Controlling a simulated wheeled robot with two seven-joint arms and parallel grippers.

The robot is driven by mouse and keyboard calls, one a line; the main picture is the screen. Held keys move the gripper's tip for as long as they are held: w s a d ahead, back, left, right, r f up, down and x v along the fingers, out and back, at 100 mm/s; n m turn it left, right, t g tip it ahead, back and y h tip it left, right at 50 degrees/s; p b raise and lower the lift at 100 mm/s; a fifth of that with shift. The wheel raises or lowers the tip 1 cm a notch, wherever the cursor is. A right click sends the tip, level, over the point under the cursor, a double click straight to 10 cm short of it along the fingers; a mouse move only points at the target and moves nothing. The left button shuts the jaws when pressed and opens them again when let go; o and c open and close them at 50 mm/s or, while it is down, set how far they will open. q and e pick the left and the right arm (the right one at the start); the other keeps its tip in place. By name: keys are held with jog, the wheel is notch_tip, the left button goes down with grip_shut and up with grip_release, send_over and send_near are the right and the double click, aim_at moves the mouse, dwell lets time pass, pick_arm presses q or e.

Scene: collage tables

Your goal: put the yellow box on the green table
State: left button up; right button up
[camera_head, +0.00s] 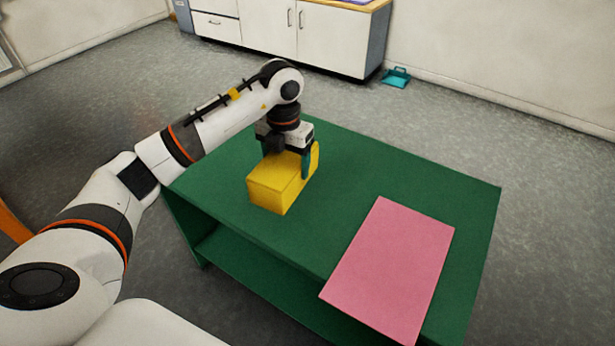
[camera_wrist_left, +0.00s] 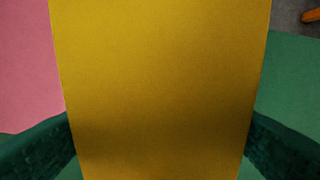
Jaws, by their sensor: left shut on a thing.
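The yellow box (camera_head: 271,189) is at the left part of the green table (camera_head: 400,170) in the head view. My left gripper (camera_head: 290,163) is above it with its fingers down on the box's two sides, shut on it. In the left wrist view the yellow box (camera_wrist_left: 160,80) fills the middle, with a dark green finger at each side. The box looks on or just over the tabletop; I cannot tell if its underside touches. My right gripper is not in view.
A flat pink sheet (camera_head: 390,268) lies on the table's near right part. The table has a lower shelf (camera_head: 240,265). White cabinets (camera_head: 290,35) and a teal dustpan-like thing (camera_head: 396,77) stand at the back. The table's far right part is clear.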

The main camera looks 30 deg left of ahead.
pick_arm(q)
jog(key=n, duration=0.1)
jog(key=a+n, duration=0.1)
jog(key=shift+w+n, duration=0.3)
jog(key=shift+n, duration=0.1)
jog(key=shift+f+n, duration=0.2)
jog(key=shift+n, duration=0.1)
notch_tip(320, 180, down, 9)
jog(key=shift+w+f, duration=0.1)
jog(key=shift+f, duration=0.1)
jog(key=shift+f, duration=0.2)
jog(key=o, duration=1)
jog(key=shift+o, duration=0.2)
jog(key=shift+r, duration=0.15)
notch_tip(320, 180, up, 12)
jog(key=shift+r, duration=0.1)
